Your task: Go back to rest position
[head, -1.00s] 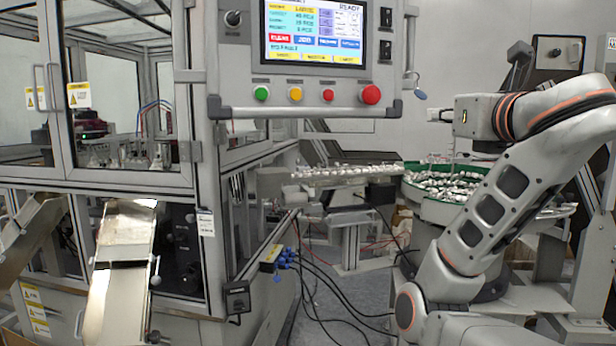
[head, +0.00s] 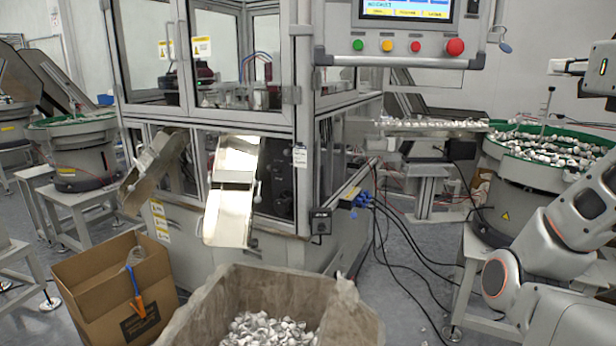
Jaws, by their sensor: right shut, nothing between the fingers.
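My right gripper (head: 558,67) is at the upper right edge of the head view, pointing left, shut with nothing in it. It hangs in the air to the right of the control panel (head: 340,46), apart from its buttons, and above the green-rimmed bowl feeder (head: 492,146). Part of my right arm is cut off by the right edge. My left gripper is not in view.
A machine cabinet (head: 305,80) with metal chutes (head: 235,195) fills the middle. A bin (head: 205,318) of caps and a cardboard box (head: 92,285) stand in front. Cables (head: 415,262) cross the floor. Another feeder (head: 85,150) stands at left.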

